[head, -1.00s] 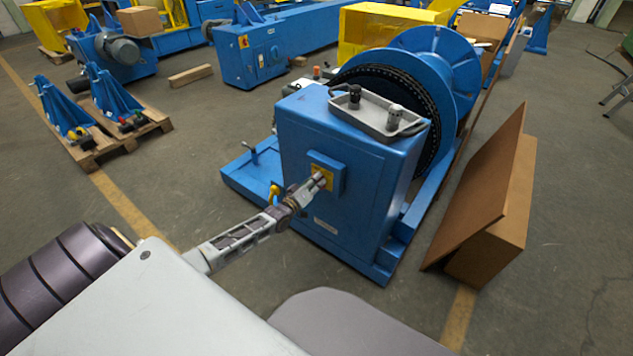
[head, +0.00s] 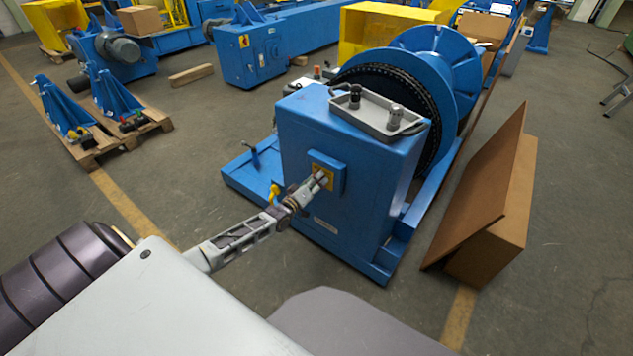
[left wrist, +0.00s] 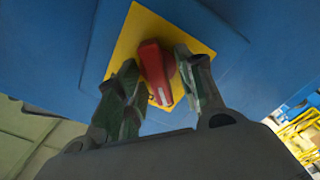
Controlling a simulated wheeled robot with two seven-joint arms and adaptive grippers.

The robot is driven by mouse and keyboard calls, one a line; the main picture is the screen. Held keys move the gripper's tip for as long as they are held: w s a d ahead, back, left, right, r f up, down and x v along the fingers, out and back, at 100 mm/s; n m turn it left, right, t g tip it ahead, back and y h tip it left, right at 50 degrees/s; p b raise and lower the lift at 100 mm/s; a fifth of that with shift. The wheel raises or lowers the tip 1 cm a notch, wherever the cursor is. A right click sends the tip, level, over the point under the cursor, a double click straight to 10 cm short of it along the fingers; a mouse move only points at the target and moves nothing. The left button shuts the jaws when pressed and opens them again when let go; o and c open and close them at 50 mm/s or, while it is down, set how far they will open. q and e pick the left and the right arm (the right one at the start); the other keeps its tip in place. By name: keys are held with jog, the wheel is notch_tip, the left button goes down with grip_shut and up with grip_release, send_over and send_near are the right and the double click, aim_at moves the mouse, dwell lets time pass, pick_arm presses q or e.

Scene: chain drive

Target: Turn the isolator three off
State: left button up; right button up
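The isolator is a red handle (left wrist: 153,68) on a yellow square plate (left wrist: 141,22), set on the front of a blue cabinet (head: 350,215). The handle sits at an angle to the plate's sides. My left gripper (left wrist: 156,66) is at the plate with one finger on each side of the handle. It looks open, with narrow gaps beside the handle; contact is hard to judge. In the head view my left gripper (head: 323,180) covers the handle, and the yellow plate (head: 318,169) shows behind its fingers. My right gripper is not in view.
A blue chain drum (head: 440,65) stands behind. Brown boards (head: 490,190) lean at the right.

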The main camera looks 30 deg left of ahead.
pick_arm(q)
jog(key=shift+s, duration=0.15)
jog(key=s, duration=1.1)
jog(key=shift+s+a, duration=0.35)
jog(key=shift+a, duration=0.1)
dwell(0.5)
dwell(0.6)
